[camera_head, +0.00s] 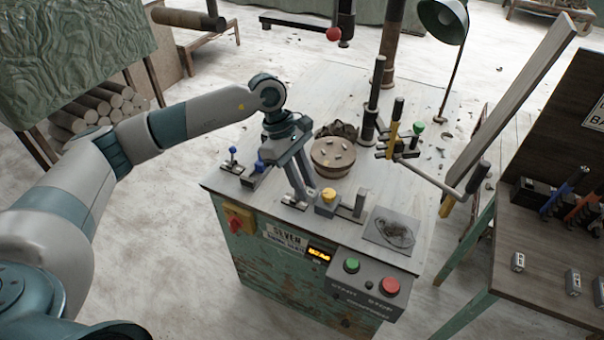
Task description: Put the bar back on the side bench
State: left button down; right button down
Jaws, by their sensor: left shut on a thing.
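My left gripper (299,196) reaches down over the front of the machine table (225,183). Its fingers are close together on a small grey piece (293,204) at the table top, largely hidden by the fingertips. I cannot tell whether this piece is the bar, or whether it is clear of the table. The side bench (530,235) has a brown wooden top and stands at the right, cut by the picture edge. My right gripper is not in view.
A round turntable (333,156) with clay bits stands just behind the gripper. A jointed rod (430,180) spans toward the bench. Small grey blocks (518,262) and tools (566,192) occupy the bench.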

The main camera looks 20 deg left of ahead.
pick_arm(q)
jog(key=s+r+m+g+y+b, duration=0.2)
jog(key=s+m+g+y, duration=0.1)
jog(key=s+m, duration=0.9)
jog(key=m+y, duration=0.1)
jog(key=m, duration=0.2)
jog(key=shift+d+r+m+g+b, duration=0.15)
jog(key=shift+r+m+g+b, duration=0.15)
jog(key=shift+r+b, duration=0.1)
jog(key=shift+d, duration=0.15)
